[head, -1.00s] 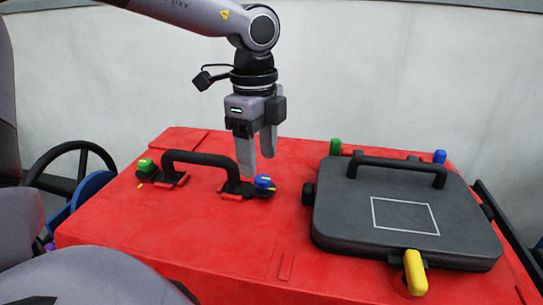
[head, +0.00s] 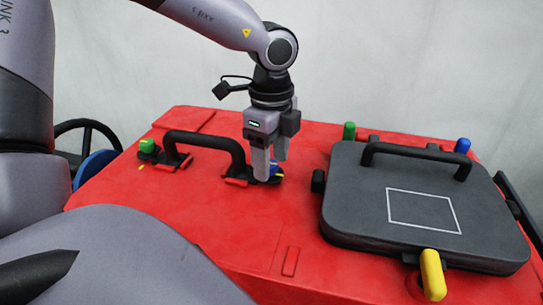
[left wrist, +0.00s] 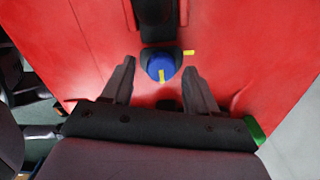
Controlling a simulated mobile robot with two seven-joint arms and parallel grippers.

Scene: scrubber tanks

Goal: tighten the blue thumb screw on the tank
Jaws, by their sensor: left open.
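The blue thumb screw (head: 276,172) sits at the right foot of the black handle on the red tank (head: 200,215). In the head view my left gripper's finger partly hides it. In the left wrist view the blue thumb screw (left wrist: 160,67) shows a yellow mark on its top, and a separate yellow mark lies on the tank to its right. My left gripper (head: 272,166) points down at the screw, open. In the left wrist view the fingers (left wrist: 158,72) stand on either side of the screw, with gaps showing. My right gripper is not in view.
The black handle (head: 205,139) rises beside the screw. A green knob (head: 147,145) is at its left foot. A dark lid (head: 350,210) with its own handle covers the tank's right side, with a yellow latch (head: 432,275), a green knob (head: 349,131) and a blue knob (head: 462,146) around it.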

